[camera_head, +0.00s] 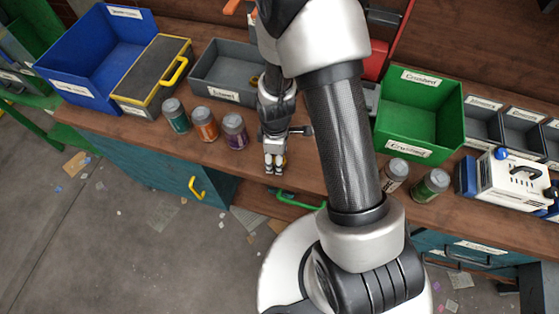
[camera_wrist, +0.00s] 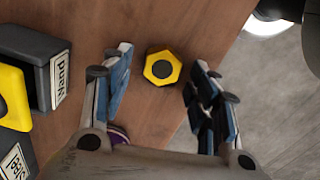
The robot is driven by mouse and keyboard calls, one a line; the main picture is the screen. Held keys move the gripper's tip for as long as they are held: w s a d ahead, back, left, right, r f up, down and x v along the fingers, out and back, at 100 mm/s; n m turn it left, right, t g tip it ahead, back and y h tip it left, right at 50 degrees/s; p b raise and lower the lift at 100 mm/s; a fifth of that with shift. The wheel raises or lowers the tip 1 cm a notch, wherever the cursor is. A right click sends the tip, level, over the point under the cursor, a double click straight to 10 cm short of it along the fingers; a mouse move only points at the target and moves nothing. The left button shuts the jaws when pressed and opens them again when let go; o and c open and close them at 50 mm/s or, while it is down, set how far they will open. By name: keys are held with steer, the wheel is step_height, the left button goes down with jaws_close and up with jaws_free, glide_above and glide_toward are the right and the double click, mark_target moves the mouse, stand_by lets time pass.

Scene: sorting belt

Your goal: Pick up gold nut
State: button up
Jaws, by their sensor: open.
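The gold nut (camera_wrist: 162,68) is a yellow hexagonal ring with a dark centre. In the wrist view it lies flat on the brown wooden bench top, close to the bench edge. My gripper (camera_wrist: 162,82) is open, with one finger on each side of the nut in that view and nothing held. The gap between fingers and nut cannot be judged exactly. In the head view my gripper (camera_head: 274,170) points down over the front of the bench, and the nut is not clearly seen there.
A grey bin (camera_head: 222,75), a blue bin (camera_head: 100,55) and a green bin (camera_head: 420,115) stand on the bench (camera_head: 240,175). Several jars, including a purple one (camera_head: 235,130), stand left of my gripper. A white machine (camera_head: 510,180) is at right.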

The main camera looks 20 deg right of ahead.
steer(key=shift+c, duration=0.5)
steer(key=c, duration=1.1)
